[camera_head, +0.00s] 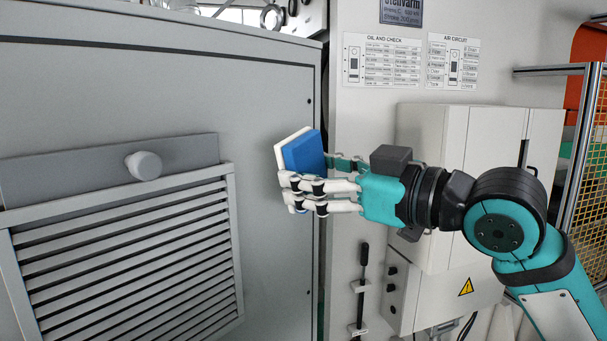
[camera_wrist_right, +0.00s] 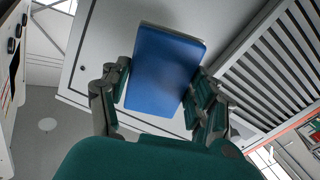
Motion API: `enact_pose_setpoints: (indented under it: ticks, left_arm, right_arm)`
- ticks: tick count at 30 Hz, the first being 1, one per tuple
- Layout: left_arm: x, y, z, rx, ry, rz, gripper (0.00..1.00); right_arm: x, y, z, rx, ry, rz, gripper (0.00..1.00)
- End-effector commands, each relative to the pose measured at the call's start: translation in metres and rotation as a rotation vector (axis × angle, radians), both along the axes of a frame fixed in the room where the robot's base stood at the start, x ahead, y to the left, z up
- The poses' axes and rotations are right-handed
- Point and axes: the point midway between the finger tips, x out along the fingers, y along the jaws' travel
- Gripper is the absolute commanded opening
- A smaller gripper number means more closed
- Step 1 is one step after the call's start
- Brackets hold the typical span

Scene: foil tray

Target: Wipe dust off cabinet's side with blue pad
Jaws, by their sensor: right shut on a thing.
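The blue pad (camera_head: 304,153) has a white layer on its far side. It is in my right gripper (camera_head: 306,173), whose fingers are shut around its lower part. The pad is tilted, with its white side towards the grey cabinet (camera_head: 265,110), near the cabinet's right edge. I cannot tell whether it touches the panel. In the right wrist view the pad (camera_wrist_right: 165,72) sits between the fingers of my right gripper (camera_wrist_right: 160,95), with the cabinet panel behind it. No dust shows clearly on the panel. My left gripper is out of view.
The cabinet has a slatted vent (camera_head: 130,260) and a round knob (camera_head: 144,165) on a grey bar, left of the pad. Right of the cabinet are a pale machine wall with printed labels (camera_head: 384,62), a white box (camera_head: 480,170) and a black-handled lever (camera_head: 364,257).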

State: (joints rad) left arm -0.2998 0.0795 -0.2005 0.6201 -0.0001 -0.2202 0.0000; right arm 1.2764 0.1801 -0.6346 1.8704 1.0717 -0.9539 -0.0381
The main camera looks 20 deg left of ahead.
Motion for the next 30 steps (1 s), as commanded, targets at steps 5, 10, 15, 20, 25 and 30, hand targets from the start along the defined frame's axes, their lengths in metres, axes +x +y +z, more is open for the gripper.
enact_pose_setpoints:
  ticks: [5, 10, 15, 20, 25, 30]
  left_arm:
    - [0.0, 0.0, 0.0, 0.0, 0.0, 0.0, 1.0]
    - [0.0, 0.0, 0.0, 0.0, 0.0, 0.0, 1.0]
    - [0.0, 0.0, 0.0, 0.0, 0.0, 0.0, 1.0]
    - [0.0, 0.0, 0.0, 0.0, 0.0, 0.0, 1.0]
    - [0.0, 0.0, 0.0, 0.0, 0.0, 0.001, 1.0]
    - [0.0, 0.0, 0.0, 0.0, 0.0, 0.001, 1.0]
  right_arm:
    - [-0.001, -0.001, 0.0, 0.0, 0.0, 0.0, 0.36]
    - [-0.001, -0.002, 0.0, 0.0, 0.0, 0.0, 0.36]
    - [-0.004, -0.011, 0.0, 0.0, 0.0, -0.001, 0.36]
    - [-0.01, -0.024, 0.0, 0.0, 0.0, -0.001, 0.36]
    - [-0.012, -0.029, 0.0, 0.0, 0.0, 0.0, 0.36]
    - [-0.012, -0.029, 0.0, 0.0, 0.0, 0.0, 0.36]
